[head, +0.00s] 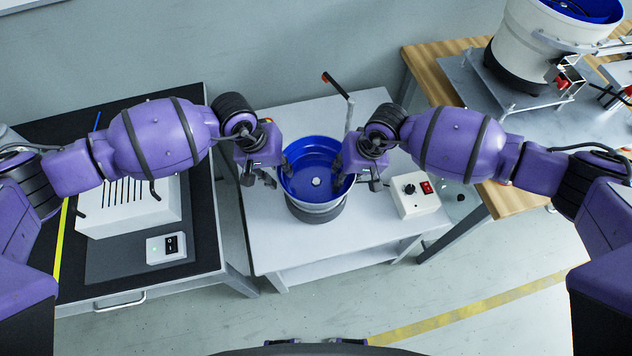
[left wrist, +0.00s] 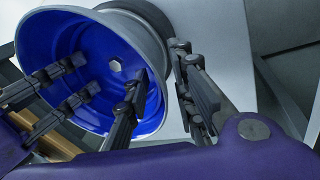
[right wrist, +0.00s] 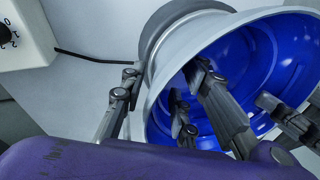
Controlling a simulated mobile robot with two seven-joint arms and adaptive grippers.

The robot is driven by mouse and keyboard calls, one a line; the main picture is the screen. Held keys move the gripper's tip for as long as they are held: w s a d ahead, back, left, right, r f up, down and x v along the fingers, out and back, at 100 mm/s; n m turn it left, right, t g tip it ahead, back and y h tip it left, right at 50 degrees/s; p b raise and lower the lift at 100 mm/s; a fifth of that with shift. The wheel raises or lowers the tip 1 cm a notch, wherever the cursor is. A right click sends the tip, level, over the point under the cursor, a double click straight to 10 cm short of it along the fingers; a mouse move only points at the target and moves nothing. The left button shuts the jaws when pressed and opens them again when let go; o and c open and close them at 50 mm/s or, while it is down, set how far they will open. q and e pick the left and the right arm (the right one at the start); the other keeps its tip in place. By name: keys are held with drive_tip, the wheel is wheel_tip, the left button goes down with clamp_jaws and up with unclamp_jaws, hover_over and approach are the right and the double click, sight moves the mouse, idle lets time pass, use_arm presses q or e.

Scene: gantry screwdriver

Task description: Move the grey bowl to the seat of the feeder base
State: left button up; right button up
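The grey bowl (head: 318,177), blue inside with a pale centre bolt, is above the small white table between my two grippers. A dark round base (head: 318,214) shows beneath it; whether the bowl rests on it is unclear. My left gripper (head: 268,176) straddles the bowl's left wall, one finger inside and one outside; the left wrist view shows the bowl's blue inside (left wrist: 75,50). My right gripper (head: 357,174) straddles the right wall likewise; the bowl also shows in the right wrist view (right wrist: 235,75). Both grippers look open, with gaps beside the wall.
A control box (head: 414,194) with a knob and red switch sits right of the bowl. Another feeder (head: 515,50) stands on the wooden bench at right. A white slotted unit (head: 130,205) and a switch box (head: 166,248) are on the black bench at left.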

drive_tip(key=shift+r, duration=0.3)
use_arm(q)
drive_tip(key=w+v, duration=0.1)
drive_tip(key=v, duration=1)
drive_tip(key=shift+s+r, duration=0.15)
drive_tip(key=shift+s, duration=0.3)
use_arm(e)
drive_tip(key=w+v, duration=0.1)
drive_tip(key=v, duration=1)
drive_tip(key=shift+s+d+r, duration=0.15)
drive_tip(key=shift+s+r, duration=0.1)
drive_tip(key=shift+s, duration=0.2)
use_arm(q)
drive_tip(key=shift+a, duration=0.1)
use_arm(e)
drive_tip(key=shift+s+f, duration=0.1)
